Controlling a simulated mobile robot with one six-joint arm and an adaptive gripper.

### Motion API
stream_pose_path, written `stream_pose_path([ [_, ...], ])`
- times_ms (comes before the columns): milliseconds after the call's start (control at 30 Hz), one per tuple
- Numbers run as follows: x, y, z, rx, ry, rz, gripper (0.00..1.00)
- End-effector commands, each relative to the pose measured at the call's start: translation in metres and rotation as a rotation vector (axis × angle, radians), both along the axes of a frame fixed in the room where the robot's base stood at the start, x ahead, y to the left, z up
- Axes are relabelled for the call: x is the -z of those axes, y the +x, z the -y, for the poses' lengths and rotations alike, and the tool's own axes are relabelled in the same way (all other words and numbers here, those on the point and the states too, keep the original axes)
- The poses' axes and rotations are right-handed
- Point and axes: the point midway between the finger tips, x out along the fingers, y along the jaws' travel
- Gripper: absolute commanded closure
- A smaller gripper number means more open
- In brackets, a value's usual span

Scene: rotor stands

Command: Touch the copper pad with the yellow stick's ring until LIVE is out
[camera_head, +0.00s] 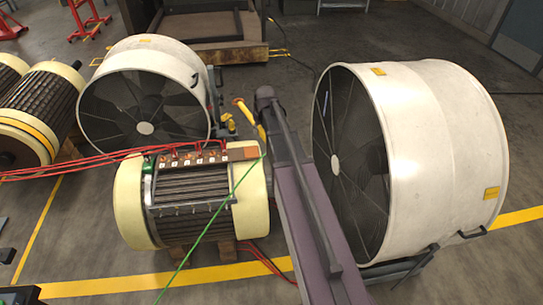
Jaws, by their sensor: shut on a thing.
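The yellow stick (248,112) slants at the far end of my arm, above and behind the stator. Its upper left end has a small orange-yellow tip (238,101); whether this is the ring is too small to tell. My gripper (263,104) is at the stick, shut on it; my arm hides most of the jaws. A flat copper-brown pad (243,153) lies at the right end of the terminal board (190,160) on the cream stator (130,205). The stick's tip appears apart from the pad. No LIVE sign is readable.
Red cables (80,163) run left from the terminal board. A green cable (215,222) crosses the stator's front. Rotors (40,105) lie at far left.

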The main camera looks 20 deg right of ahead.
Motion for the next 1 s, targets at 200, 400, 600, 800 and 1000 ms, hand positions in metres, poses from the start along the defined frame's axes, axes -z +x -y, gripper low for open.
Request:
stream_pose_path([
  [200,0.05,0.002,0.013,-0.003,-0.003,-0.053,1.0],
  [400,0.086,0.002,0.025,-0.006,-0.003,-0.101,1.0],
  [600,0.117,0.001,0.036,-0.01,-0.001,-0.146,1.0],
  [800,0.134,0.0,0.043,-0.012,0.0,-0.175,1.0],
  [1000,0.137,0.0,0.045,-0.012,0.0,-0.185,1.0],
])
